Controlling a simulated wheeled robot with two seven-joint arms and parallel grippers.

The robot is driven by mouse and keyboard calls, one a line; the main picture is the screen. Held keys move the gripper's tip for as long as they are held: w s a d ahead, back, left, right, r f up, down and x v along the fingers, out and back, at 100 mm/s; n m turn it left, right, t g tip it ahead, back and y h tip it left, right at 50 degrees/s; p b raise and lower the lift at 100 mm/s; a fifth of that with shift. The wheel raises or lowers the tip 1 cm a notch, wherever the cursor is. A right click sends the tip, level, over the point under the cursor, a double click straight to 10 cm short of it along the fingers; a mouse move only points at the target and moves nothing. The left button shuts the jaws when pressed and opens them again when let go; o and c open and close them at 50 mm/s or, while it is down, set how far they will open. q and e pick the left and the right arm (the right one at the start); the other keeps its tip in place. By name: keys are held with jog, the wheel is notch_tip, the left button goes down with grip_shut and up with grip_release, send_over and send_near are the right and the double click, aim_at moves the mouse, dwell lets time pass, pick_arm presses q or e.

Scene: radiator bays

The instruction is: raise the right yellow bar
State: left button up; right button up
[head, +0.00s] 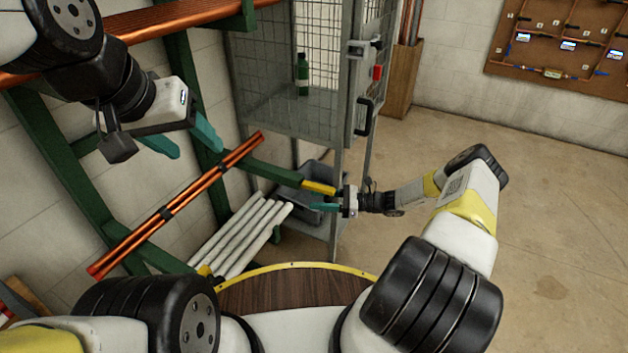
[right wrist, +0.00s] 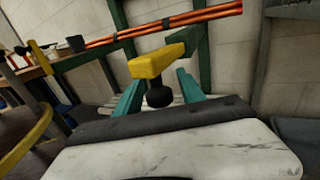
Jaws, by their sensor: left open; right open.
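The right yellow bar (head: 318,187) is the yellow end of a green rack arm. In the right wrist view the yellow end (right wrist: 158,61) points toward the camera, with a black knob (right wrist: 159,95) below it. My right gripper (head: 322,207) is open, just below the yellow end in the head view. In the right wrist view its teal fingers (right wrist: 158,80) stand on either side of the knob; I cannot tell whether they touch it. My left gripper (head: 188,139) is open and empty at the upper left, near the green rack posts.
A strapped copper pipe bundle (head: 180,203) lies across the green rack arms. White pipes (head: 245,235) lie below it. A small yellow end (head: 205,270) shows at their left. A wire cage (head: 290,117) with a green bottle (head: 302,75) stands behind. The floor at right is clear.

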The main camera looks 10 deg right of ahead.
grip_shut()
dwell(1.4)
